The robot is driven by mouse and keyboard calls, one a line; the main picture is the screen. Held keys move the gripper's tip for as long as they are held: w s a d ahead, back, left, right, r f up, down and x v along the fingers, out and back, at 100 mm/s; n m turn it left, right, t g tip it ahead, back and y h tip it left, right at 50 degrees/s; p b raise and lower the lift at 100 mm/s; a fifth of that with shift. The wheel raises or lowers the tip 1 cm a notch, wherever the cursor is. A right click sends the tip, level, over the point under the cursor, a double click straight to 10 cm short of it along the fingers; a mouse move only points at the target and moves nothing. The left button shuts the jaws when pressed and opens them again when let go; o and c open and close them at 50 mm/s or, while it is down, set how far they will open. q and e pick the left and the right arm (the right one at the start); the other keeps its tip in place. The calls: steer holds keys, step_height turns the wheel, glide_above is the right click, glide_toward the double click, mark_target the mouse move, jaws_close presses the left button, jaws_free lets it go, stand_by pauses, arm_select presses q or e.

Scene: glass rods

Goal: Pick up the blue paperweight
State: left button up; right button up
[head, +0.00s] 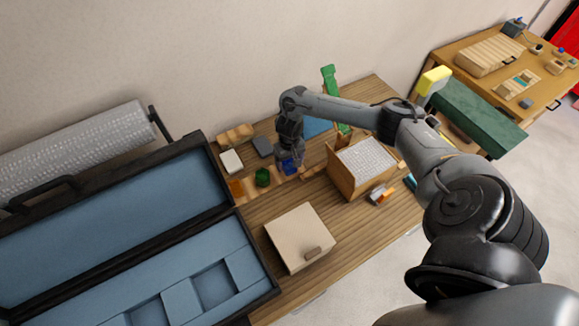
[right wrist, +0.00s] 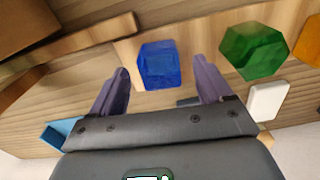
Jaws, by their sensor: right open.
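The blue paperweight (head: 290,167) is a small faceted block on a wooden strip on the table, beside the green one. In the right wrist view the paperweight (right wrist: 159,65) lies between the two purple-grey fingers, nearer the left one, with gaps on both sides. My right gripper (head: 287,160) is open and points down right over it. In the right wrist view the right gripper (right wrist: 160,92) has its fingers spread and holds nothing. My left gripper is not in view.
A green block (head: 262,178) and an orange block (head: 237,188) stand left of the paperweight. A wooden box (head: 350,184) stands to the right, a pale lidded box (head: 300,236) in front. A large open black case (head: 205,185) with blue lining fills the left.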

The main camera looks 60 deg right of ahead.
steer(key=shift+f, duration=1.4)
steer(key=c, duration=1.2)
